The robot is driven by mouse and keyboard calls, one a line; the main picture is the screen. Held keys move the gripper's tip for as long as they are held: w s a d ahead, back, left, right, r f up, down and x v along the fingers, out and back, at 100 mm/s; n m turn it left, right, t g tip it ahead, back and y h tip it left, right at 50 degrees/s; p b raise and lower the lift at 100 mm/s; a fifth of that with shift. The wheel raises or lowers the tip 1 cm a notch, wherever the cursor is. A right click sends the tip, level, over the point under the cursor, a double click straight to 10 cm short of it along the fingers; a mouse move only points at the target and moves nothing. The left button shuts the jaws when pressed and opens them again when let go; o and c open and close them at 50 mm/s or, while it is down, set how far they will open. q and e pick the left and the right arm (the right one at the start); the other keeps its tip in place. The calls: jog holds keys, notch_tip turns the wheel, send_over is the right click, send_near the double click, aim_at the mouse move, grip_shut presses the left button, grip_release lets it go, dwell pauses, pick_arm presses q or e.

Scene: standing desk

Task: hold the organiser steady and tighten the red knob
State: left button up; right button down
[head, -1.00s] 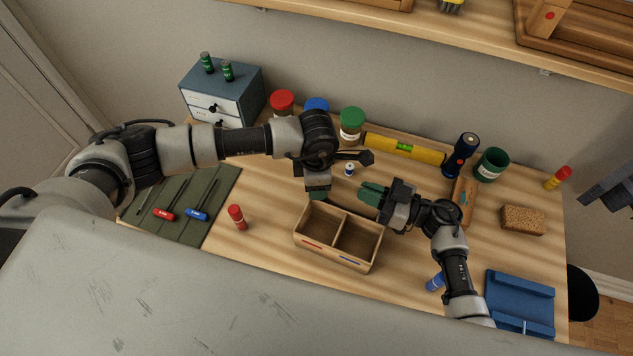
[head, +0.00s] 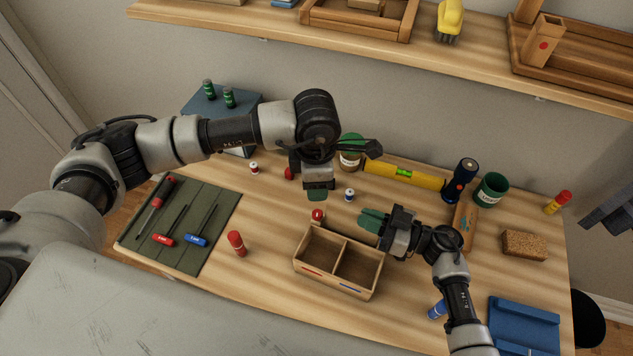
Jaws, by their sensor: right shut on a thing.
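The organiser (head: 302,267) is an open wooden box with two compartments, standing upright mid-desk. The red knob (head: 318,215) sits at its back left and shows uncovered in the head view. My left gripper (head: 317,194) points down just above and behind the knob, apart from it in the picture. Its fingertips are seen edge-on, so their gap does not show. My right gripper (head: 370,218) comes in from the right at the organiser's back edge and is shut on it. The exact contact is hidden by the fingers.
A small blue-capped bottle (head: 349,194) stands behind the organiser. My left arm hides some jars.

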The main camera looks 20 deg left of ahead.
aim_at(318, 213)
pick_arm(q)
jog(key=s+a+f+t+h, duration=0.1)
jog(key=s+a+t+h, duration=0.1)
jog(key=a+h, duration=0.2)
jog(key=x, duration=1.1)
jog(key=shift+d+f, duration=0.1)
jog(key=shift+f, duration=0.25)
jog(key=c, duration=0.9)
jog(key=shift+w+m+g, duration=0.1)
jog(key=shift+m+g, duration=0.4)
jog(key=shift+m, duration=0.1)
jog(key=o, duration=0.9)
